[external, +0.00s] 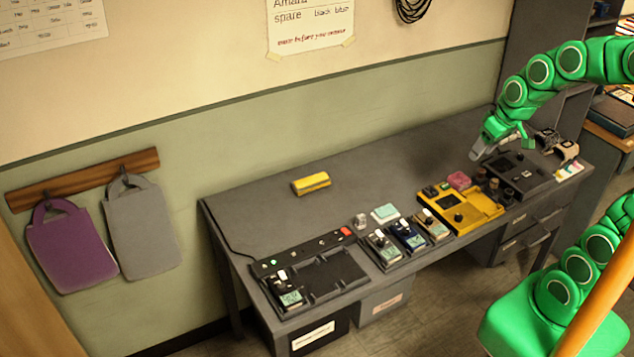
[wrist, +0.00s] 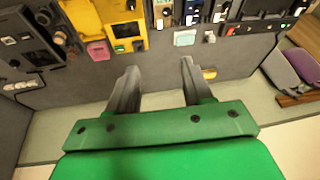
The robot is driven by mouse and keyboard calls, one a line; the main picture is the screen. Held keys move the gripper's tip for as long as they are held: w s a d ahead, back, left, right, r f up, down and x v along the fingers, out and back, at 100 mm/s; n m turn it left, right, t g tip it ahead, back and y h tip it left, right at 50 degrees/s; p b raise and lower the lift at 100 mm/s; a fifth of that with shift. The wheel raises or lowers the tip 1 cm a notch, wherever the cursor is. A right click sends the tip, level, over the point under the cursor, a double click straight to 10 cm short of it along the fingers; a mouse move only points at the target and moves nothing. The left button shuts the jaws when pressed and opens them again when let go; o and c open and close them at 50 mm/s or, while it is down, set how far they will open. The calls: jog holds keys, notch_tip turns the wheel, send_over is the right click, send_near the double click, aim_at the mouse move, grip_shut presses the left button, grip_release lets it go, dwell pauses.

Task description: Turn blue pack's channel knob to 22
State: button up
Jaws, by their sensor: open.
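The blue pack is also at the top edge of the wrist view (wrist: 193,12), partly cut off. My gripper (external: 503,148) is open and empty above the desk's right part, well apart from the pack. Its spread fingers show in the wrist view (wrist: 158,68).
A yellow device (external: 478,212) and a black device (external: 524,172) stand right of the packs. A black charging tray (external: 335,275) holding another pack is at left. A yellow block (external: 311,183) lies toward the wall. The desk's back strip is mostly clear.

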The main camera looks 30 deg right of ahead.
jog(key=w+r+t, duration=0.2)
jog(key=w+r, duration=0.1)
jog(key=w, duration=0.5)
jog(key=m+g+h, duration=0.2)
jog(key=m+g, duration=0.4)
jog(key=m, duration=1.1)
send_over(406, 230)
notch_tip(406, 230, down, 22)
jog(key=shift+r, duration=0.15)
jog(key=shift+f, duration=3.85)
jog(key=shift+c, duration=0.4)
grip_shut()
